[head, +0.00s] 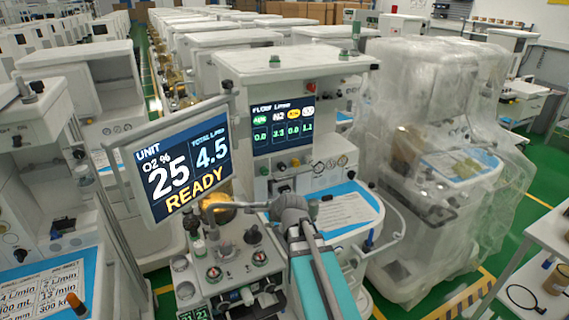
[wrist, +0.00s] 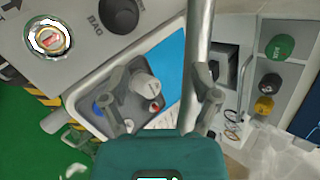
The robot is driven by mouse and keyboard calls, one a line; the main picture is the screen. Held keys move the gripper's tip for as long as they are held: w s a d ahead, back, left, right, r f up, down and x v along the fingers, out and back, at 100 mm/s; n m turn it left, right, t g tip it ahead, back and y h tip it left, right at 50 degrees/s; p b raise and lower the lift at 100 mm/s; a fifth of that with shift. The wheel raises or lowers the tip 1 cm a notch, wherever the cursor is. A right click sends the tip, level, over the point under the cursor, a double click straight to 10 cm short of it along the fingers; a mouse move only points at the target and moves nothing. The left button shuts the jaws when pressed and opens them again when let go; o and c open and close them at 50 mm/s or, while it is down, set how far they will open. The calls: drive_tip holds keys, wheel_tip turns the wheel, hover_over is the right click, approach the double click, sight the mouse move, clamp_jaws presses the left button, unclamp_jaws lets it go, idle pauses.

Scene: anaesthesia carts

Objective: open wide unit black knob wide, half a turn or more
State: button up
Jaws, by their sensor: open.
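The wide unit (head: 300,75) stands in the middle of the head view, with a flow screen and a large READY monitor. Small coloured knobs (head: 283,166) sit under its flow screen. A black knob (head: 252,235) stands on its lower panel. In the wrist view a round black knob (wrist: 119,14) shows at the top edge near the label BAG; I cannot tell which black knob is the task's. My gripper (wrist: 165,100) is open, its fingers apart, over a grey tray and below the BAG knob in the picture. In the head view my gripper (head: 292,212) partly hides the panel.
A metal pole (wrist: 197,55) crosses the wrist view beside the right finger. The grey tray (wrist: 85,108) holds small items. Green (wrist: 280,46) and yellow (wrist: 264,104) knobs are at right. A plastic-covered unit (head: 435,150) stands close on the right.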

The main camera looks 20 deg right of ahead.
drive_tip(key=w+d+r+m+t+h+p, duration=0.2)
drive_tip(key=w+d+r+m+t+p, duration=0.1)
drive_tip(key=d+r+m, duration=0.7)
drive_tip(key=w+d+m+t, duration=0.1)
drive_tip(key=m, duration=0.1)
drive_tip(key=shift+w+r+m+t+h+p, duration=0.2)
drive_tip(key=shift+m+t+h+p, duration=0.2)
drive_tip(key=shift+d, duration=0.1)
